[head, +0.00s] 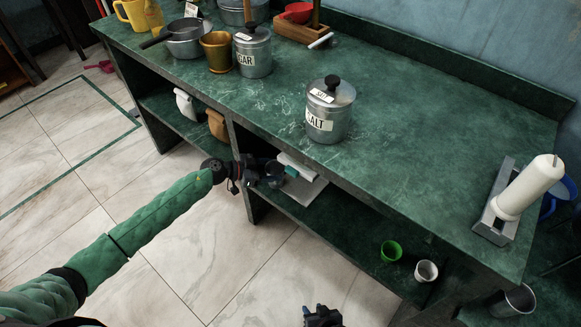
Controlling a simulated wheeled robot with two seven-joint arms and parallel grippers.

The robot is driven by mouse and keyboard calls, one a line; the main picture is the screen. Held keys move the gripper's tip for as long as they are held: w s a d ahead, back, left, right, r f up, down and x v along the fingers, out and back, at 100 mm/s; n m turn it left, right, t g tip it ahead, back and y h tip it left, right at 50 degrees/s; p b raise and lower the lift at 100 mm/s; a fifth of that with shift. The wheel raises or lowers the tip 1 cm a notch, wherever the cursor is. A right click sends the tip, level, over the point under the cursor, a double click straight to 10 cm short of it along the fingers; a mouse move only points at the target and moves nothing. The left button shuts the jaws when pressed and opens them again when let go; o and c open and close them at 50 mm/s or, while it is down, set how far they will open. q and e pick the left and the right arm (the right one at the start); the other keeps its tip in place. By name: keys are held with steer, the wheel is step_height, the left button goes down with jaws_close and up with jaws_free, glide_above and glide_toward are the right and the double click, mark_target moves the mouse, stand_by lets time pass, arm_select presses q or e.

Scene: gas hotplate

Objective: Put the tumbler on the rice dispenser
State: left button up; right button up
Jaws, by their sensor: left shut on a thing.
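My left gripper (274,173) reaches under the counter's front edge at the lower shelf. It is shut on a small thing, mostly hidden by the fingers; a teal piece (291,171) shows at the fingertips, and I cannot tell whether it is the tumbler. A white blocky object (308,188), possibly the rice dispenser, lies just beyond on the shelf, partly hidden by the counter. A green cup (391,250) and a white cup (426,270) stand farther right on that shelf. My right gripper (322,311) is low at the bottom edge, its fingers unclear.
The green counter (430,130) overhangs the shelf. On it are a salt canister (330,112), a sugar canister (253,55), a pot, and a paper-towel holder (493,215). An upright panel (247,150) stands beside my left gripper. A metal bin (514,300) is at lower right.

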arm_select(q)
steer(key=d, duration=0.2)
steer(key=w+d, duration=0.1)
steer(key=d, duration=0.1)
steer(key=w+d, duration=0.1)
steer(key=d, duration=0.1)
steer(key=shift+w+d, duration=0.2)
steer(key=shift+d, duration=0.15)
steer(key=shift+a+f, duration=0.15)
steer(key=shift+f, duration=0.15)
steer(key=shift+f, duration=0.1)
steer(key=o, duration=1.1)
